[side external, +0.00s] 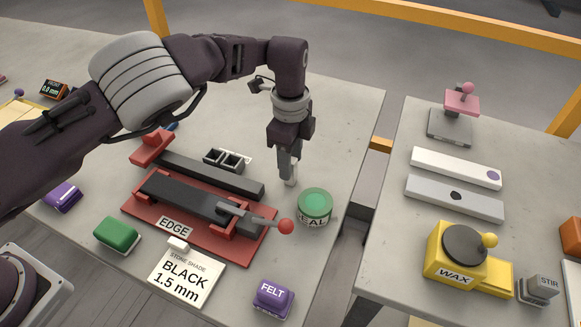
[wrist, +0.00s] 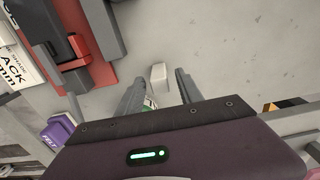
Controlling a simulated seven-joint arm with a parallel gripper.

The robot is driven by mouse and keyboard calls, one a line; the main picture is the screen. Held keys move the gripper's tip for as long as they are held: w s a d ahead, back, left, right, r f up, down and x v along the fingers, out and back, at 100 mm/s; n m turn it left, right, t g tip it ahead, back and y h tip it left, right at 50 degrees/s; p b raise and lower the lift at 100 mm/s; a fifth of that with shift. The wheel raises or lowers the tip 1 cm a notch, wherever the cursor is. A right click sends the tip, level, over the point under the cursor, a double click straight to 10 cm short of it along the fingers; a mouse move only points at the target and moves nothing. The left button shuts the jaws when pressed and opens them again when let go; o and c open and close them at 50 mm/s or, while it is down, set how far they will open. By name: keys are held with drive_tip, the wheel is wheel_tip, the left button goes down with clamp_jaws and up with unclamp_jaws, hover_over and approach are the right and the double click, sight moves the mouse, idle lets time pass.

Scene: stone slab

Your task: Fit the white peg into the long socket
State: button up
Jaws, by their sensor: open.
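The white peg (wrist: 158,76) is a small pale block on the slab in the wrist view, in line with the gap between my fingers. In the side view the white peg (side external: 292,179) shows partly, right at my fingertips. My gripper (side external: 287,170) points down with its fingers apart, and I cannot tell whether they touch the peg. A small dark block with two square openings (side external: 224,158) stands behind the long dark bar (side external: 210,174). I cannot tell which opening is the long socket.
A green SEAL tin (side external: 315,206) stands just right of my gripper. A red fixture marked EDGE (side external: 172,226), with a red-knobbed lever (side external: 286,226), lies front left. A STONE SHADE card (side external: 188,278) and a purple FELT block (side external: 273,298) are nearer. Bare slab lies behind my gripper.

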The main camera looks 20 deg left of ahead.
wheel_tip(320, 180, up, 4)
drive_tip(key=shift+d+r, duration=0.1)
drive_tip(key=s+a+r+n+t+h, duration=0.1)
drive_tip(key=s+a+r+n, duration=0.35)
drive_tip(key=a+r, duration=0.35)
drive_tip(key=s+a+r+n+t+h, duration=0.15)
drive_tip(key=s+a+r+n, duration=0.3)
drive_tip(key=r, duration=0.65)
drive_tip(key=s+a+r+n+t, duration=0.1)
drive_tip(key=s+a+r+n, duration=0.1)
drive_tip(key=s, duration=0.6)
drive_tip(key=s+a+r+n, duration=0.1)
drive_tip(key=s+a+n, duration=0.3)
drive_tip(key=s, duration=0.4)
drive_tip(key=shift+s+a+r+t, duration=0.25)
drive_tip(key=shift+a+r+t, duration=0.1)
drive_tip(key=shift+a, duration=0.1)
drive_tip(key=shift+o, duration=0.5)
drive_tip(key=s+a+f+n+t+y, duration=0.1)
drive_tip(key=s+a+f+n+y, duration=0.1)
drive_tip(key=s, duration=0.5)
drive_tip(key=shift+f+n, duration=0.5)
drive_tip(key=shift+f, duration=0.25)
drive_tip(key=shift+a+y, duration=0.1)
drive_tip(key=shift+y, duration=0.15)
